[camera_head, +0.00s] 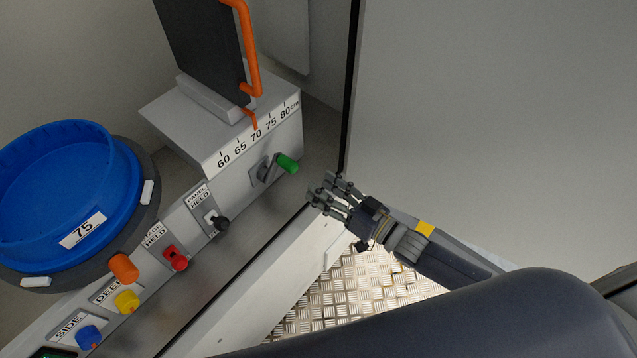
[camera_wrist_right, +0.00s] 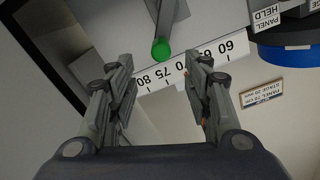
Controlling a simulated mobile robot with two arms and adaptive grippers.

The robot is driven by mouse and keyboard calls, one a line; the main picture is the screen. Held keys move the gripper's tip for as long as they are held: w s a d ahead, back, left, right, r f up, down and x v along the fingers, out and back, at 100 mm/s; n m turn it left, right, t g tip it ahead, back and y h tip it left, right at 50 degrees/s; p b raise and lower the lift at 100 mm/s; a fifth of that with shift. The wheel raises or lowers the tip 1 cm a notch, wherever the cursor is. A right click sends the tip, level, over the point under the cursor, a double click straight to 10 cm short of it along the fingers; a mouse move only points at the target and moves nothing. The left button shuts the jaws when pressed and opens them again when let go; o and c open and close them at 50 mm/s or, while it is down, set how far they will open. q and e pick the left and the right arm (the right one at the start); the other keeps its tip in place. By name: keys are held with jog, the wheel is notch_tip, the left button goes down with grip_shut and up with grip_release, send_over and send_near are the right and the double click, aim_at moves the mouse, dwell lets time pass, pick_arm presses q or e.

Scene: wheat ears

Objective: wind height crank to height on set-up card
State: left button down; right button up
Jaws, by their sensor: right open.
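The height crank is a grey arm (camera_head: 264,169) with a green handle (camera_head: 287,163) on the grey housing's front. In the right wrist view the green handle (camera_wrist_right: 161,49) lies between and beyond the fingertips. The height scale (camera_head: 254,137) runs from 60 to 80 cm, and its orange pointer (camera_head: 251,117) stands at about 70. The set-up card (camera_wrist_right: 262,91) shows upside down in the wrist view; its small print seems to give a panel height of 75 cm. My right gripper (camera_head: 328,194) is open and empty, just right of the handle, apart from it. My left gripper is out of view.
A dark panel (camera_head: 203,45) with an orange bar (camera_head: 247,50) stands above the housing. To the left are a black knob (camera_head: 218,222), a red knob (camera_head: 175,258), other coloured knobs and a blue tub (camera_head: 60,190) labelled 75. A grey wall (camera_head: 490,120) stands at right.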

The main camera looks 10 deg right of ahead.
jog(key=shift+a, duration=0.15)
jog(key=c, duration=0.5)
jog(key=s+a+r+n+p, duration=0.1)
jog(key=a+r+n+p, duration=0.1)
jog(key=a+n, duration=0.1)
jog(key=s+a+r+n+p, duration=0.1)
jog(key=shift+s+a+r+n+g, duration=0.25)
jog(key=shift+s+r+n+g, duration=0.05)
jog(key=shift+s, duration=0.05)
grip_shut()
notch_tip(320, 180, up, 5)
jog(key=s+a+n+h+p, duration=0.1)
jog(key=s+n+h+p, duration=0.15)
jog(key=n, duration=0.35)
jog(key=w+a+f+p, duration=0.2)
jog(key=w+f, duration=0.2)
jog(key=w, duration=0.6)
jog(key=shift+w+a+f+h, duration=0.2)
jog(key=shift+w+f+h, duration=0.2)
jog(key=shift+h, duration=0.05)
jog(key=shift+w+d+m+p, duration=0.35)
jog(key=shift+d+m+p, duration=0.2)
jog(key=shift+m, duration=0.15)
